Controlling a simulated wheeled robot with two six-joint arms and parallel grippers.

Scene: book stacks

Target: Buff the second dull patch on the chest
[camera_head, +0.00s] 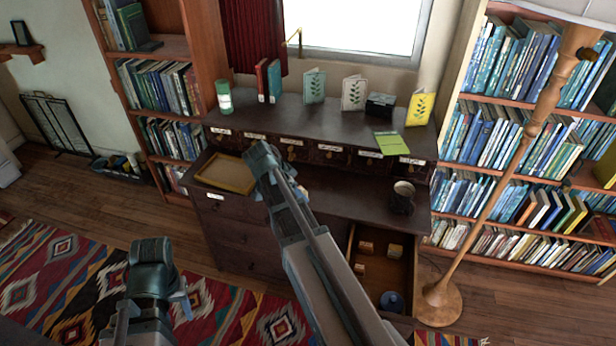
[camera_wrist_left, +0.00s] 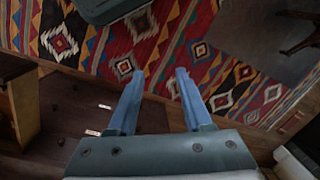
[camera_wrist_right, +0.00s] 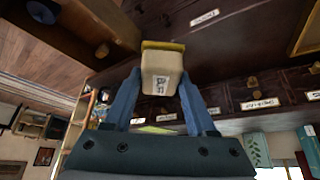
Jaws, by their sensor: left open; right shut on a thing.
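The dark wooden chest (camera_head: 235,228) stands against the wall below the window, with small labelled drawers along its upper part. I cannot make out a dull patch on it. My right gripper (camera_wrist_right: 160,100) is shut on a cream block with a yellow edge (camera_wrist_right: 161,78). In the head view the right arm reaches over the chest's left half and mostly hides the block. The block is close to the chest; I cannot tell whether they touch. My left gripper (camera_wrist_left: 157,92) is open and empty above the patterned rug, left of the chest.
A yellow-rimmed tray (camera_head: 226,186) lies on the chest's ledge. A dark mug (camera_head: 402,200) stands at its right. A lower-right drawer (camera_head: 381,255) is open, holding small boxes. Books and cards stand on top. A wooden floor lamp (camera_head: 487,205) leans across the right side.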

